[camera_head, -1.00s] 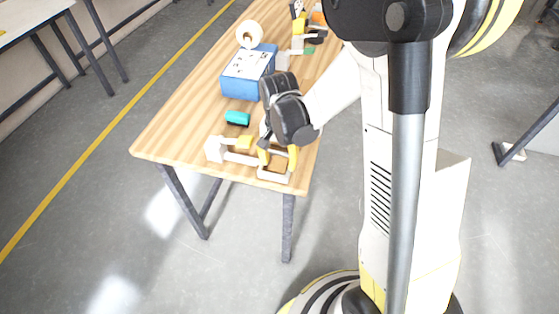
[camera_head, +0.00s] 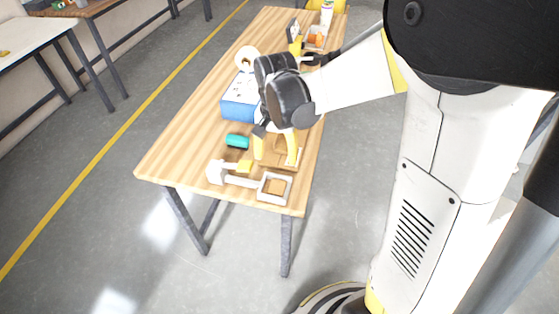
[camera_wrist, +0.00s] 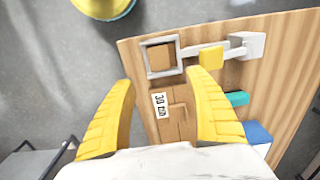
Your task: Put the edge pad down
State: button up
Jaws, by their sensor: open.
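My gripper (camera_head: 275,158) is open over the near end of the wooden table; its yellow fingers also show in the wrist view (camera_wrist: 168,105). Between and just beyond the fingertips lies a brown block (camera_wrist: 176,122) with a white "30 min" label. A pale square frame (camera_wrist: 143,57) lies beyond it with a brown pad (camera_wrist: 160,58) inside, apart from the fingers. A pale bar with a small yellow block (camera_wrist: 210,58) on it runs from the frame to a white block (camera_wrist: 247,45). I cannot tell which piece is the edge pad.
A teal cylinder (camera_head: 237,141) lies left of my gripper. A blue box (camera_head: 238,104) and a white roll (camera_head: 248,58) stand farther back. The table (camera_head: 175,150) has bare wood along its left side; its near edge is close to the frame.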

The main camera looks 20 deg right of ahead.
jog(key=s+r+n+t, duration=0.7)
jog(key=s+r, duration=0.4)
jog(key=s, duration=0.1)
jog(key=shift+s+r, duration=0.3)
jog(key=shift+s, duration=0.05)
